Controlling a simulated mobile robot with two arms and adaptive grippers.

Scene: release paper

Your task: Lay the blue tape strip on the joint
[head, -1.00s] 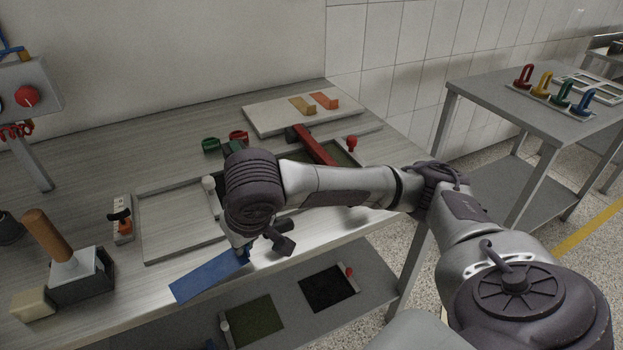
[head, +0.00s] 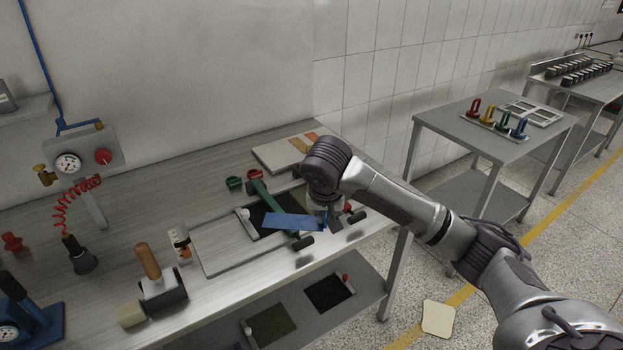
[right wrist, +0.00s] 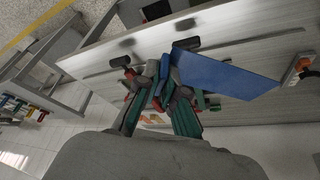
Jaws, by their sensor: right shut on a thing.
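The blue tape strip (head: 290,222) is held out flat to the left of my right gripper (head: 324,222), above the work area on the table. The right gripper is shut on the strip's right end. The right wrist view also shows the blue strip (right wrist: 222,74), reaching right from the closed fingers (right wrist: 163,85). Below the strip in the head view lie a pale flat board (head: 225,250) and a dark panel (head: 262,213) beside it. I cannot make out the joint itself; the strip and gripper cover part of this area. My left gripper is not in view.
A green bar (head: 262,190) stands behind the strip. An orange-and-white item (head: 180,245) stands left of the board. A lower shelf (head: 300,310) holds dark and green panels.

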